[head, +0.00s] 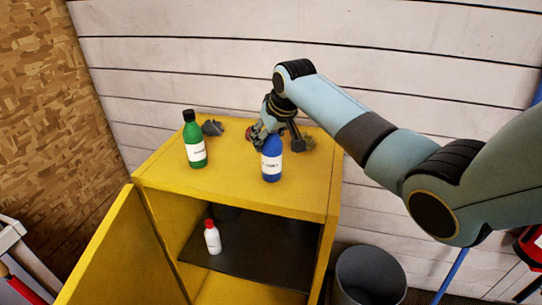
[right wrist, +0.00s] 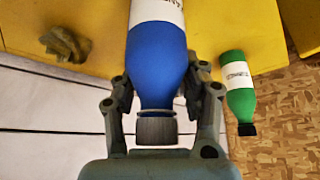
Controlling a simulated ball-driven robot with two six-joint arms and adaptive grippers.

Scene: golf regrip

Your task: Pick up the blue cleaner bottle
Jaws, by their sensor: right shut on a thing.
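The blue cleaner bottle (head: 271,160) has a white label and stands upright on top of the yellow cabinet in the head view. My right gripper (head: 271,136) comes down on it from above and behind, with the arm reaching in from the right. In the right wrist view the blue bottle (right wrist: 157,65) lies between both fingers of the right gripper (right wrist: 160,85), its dark cap toward the palm. The fingers are shut on the bottle's upper body. My left gripper is in neither view.
The cabinet door (head: 128,255) is open; a white bottle with red cap (head: 212,238) stands on the shelf. A grey bin (head: 370,275) is at right.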

